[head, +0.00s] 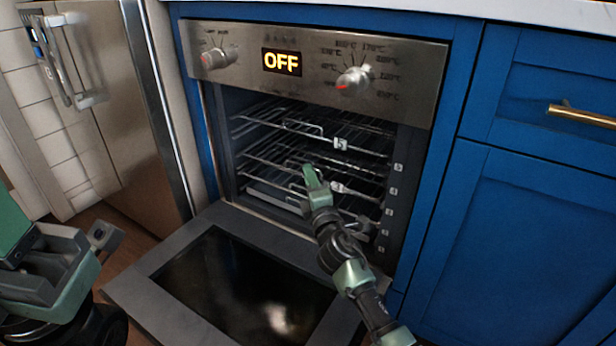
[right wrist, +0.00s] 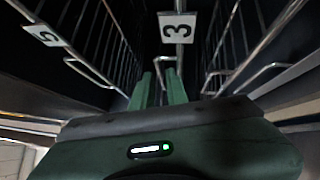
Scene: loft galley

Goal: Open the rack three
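The oven (head: 215,150) stands open, and wire racks show inside its cavity. Rack three (head: 350,192) is in the middle of the cavity; its tag, reading 3 (right wrist: 177,28), is clear in the right wrist view. My right gripper (head: 311,177) reaches into the oven mouth at rack three's front, left of the tag. In the right wrist view its two green fingers (right wrist: 160,75) stand a small gap apart, pointing at a front wire below the tag. Contact with that wire cannot be told. My left gripper (head: 70,250) is low at the left, away from the oven.
The oven door (head: 140,285) is folded down in front. A rack tagged 5 (head: 340,144) sits above rack three. A steel fridge (head: 140,110) stands left, blue cabinets (head: 530,240) right. The oven display (head: 282,62) reads OFF.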

